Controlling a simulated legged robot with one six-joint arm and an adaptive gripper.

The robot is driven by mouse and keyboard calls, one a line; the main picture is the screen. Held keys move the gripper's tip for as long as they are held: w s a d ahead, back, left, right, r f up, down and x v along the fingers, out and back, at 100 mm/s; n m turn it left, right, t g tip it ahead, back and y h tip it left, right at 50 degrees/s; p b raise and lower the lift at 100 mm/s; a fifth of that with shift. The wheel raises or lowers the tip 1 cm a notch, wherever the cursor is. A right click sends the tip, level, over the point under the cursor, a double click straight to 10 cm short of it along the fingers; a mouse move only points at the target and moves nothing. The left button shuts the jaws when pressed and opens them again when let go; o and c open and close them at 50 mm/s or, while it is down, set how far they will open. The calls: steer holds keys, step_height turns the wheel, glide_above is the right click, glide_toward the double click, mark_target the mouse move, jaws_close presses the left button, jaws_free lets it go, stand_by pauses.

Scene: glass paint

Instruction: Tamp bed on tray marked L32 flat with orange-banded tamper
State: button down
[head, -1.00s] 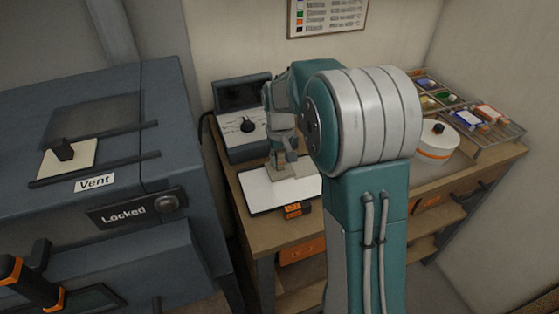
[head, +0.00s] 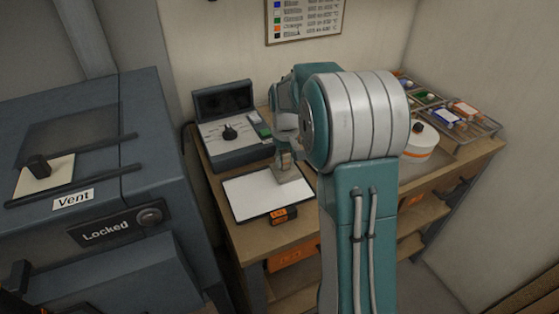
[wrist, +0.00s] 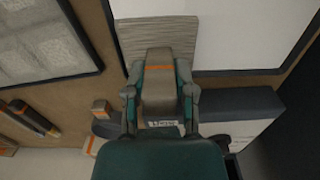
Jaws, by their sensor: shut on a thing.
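The orange-banded tamper (wrist: 158,72) is held in my gripper (wrist: 160,92), whose fingers are closed on either side of its handle. Its flat grey plate (wrist: 157,37) overlaps the edge of the white bed in the wrist view; whether it presses on the bed I cannot tell. The dark-rimmed tray (head: 237,214) with its white bed (head: 262,196) lies on the bench in the head view. The tamper plate (head: 287,174) is at the tray's right end. An orange label (head: 283,216) is at the tray's front edge; its text is too small to read surely.
A control box (head: 235,130) with a dark knob stands behind the tray. A grey cabinet (head: 130,255) marked Vent and Locked is at the left. A white orange-banded pot (head: 420,140) and a rack (head: 480,128) of small items stand at the right. Another dark-framed panel (wrist: 45,42) shows in the wrist view.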

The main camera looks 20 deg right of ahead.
mark_target(285, 152)
steer(key=shift+f, duration=0.1)
steer(key=shift+f, duration=0.75)
steer(key=shift+f, duration=0.3)
stand_by(0.6)
steer(key=shift+r, duration=0.1)
steer(key=shift+r, duration=1.05)
steer(key=shift+r, duration=0.1)
steer(key=shift+r, duration=1.9)
